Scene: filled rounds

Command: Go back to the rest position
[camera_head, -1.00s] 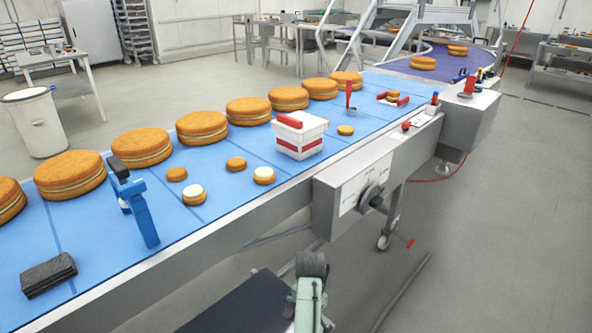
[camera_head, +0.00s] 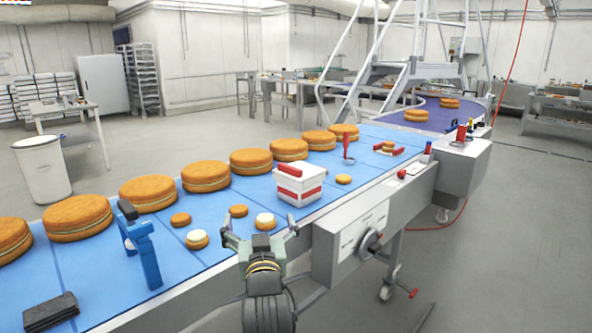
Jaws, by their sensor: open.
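My gripper (camera_head: 260,222) is in the lower middle of the head view, at the near edge of the blue conveyor belt (camera_head: 90,273). Its two fingers are spread apart with nothing between them. A small round cake with a pale top (camera_head: 265,221) sits on the belt just beyond the fingers. A second pale-topped small cake (camera_head: 197,239) sits to the left of the gripper. The white box with red bands (camera_head: 299,186) stands on the belt behind and right of the gripper, with a red item on top.
A row of large filled rounds (camera_head: 148,193) runs along the belt's far side. A blue stand (camera_head: 144,250) and a dark stack (camera_head: 50,312) are at the left. A grey control box with a knob (camera_head: 352,242) hangs on the belt's near side. Open floor lies at the right.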

